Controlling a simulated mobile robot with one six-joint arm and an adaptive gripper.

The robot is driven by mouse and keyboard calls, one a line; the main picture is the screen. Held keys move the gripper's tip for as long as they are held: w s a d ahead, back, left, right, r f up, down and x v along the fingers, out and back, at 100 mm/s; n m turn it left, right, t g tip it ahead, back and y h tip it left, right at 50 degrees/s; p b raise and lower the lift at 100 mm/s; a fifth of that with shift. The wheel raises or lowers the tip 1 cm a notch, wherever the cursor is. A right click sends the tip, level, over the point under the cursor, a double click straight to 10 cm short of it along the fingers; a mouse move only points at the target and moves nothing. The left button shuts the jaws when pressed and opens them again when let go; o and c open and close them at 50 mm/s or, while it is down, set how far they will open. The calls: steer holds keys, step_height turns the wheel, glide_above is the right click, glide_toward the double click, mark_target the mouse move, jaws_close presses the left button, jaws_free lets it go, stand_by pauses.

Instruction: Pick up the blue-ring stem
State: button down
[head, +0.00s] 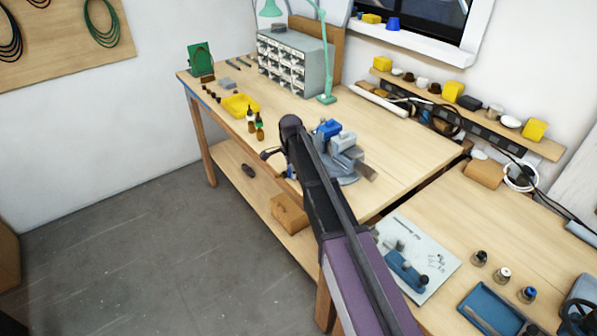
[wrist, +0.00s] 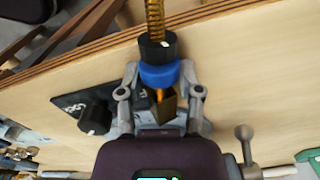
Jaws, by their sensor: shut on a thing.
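The blue-ring stem shows in the wrist view as a blue ring (wrist: 160,74) under a black collar, with a brass-coloured threaded rod running up out of frame. My gripper (wrist: 159,82) is shut on it, with a finger on each side of the blue ring. A brown-gold block shape shows just below the ring, between the fingers; I cannot tell whether it is part of the stem. In the head view my dark arm reaches over the front edge of the bench (head: 400,125), beside a blue-grey vise (head: 343,150). The stem is not clear there.
Small dark bottles (head: 255,127) and a yellow tray (head: 240,105) stand left of my arm. A paper sheet (head: 440,255), several ringed cylinders (head: 503,275) and a blue tray (head: 487,310) are at right. In the wrist view a black knob (wrist: 95,118) sits left of my gripper.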

steer(key=shift+r, duration=0.2)
step_height(320, 180, up, 10)
steer(key=p, duration=1)
steer(key=shift+f, duration=0.2)
stand_by(0.6)
steer(key=shift+f+b, duration=1.05)
steer(key=shift+f, duration=0.05)
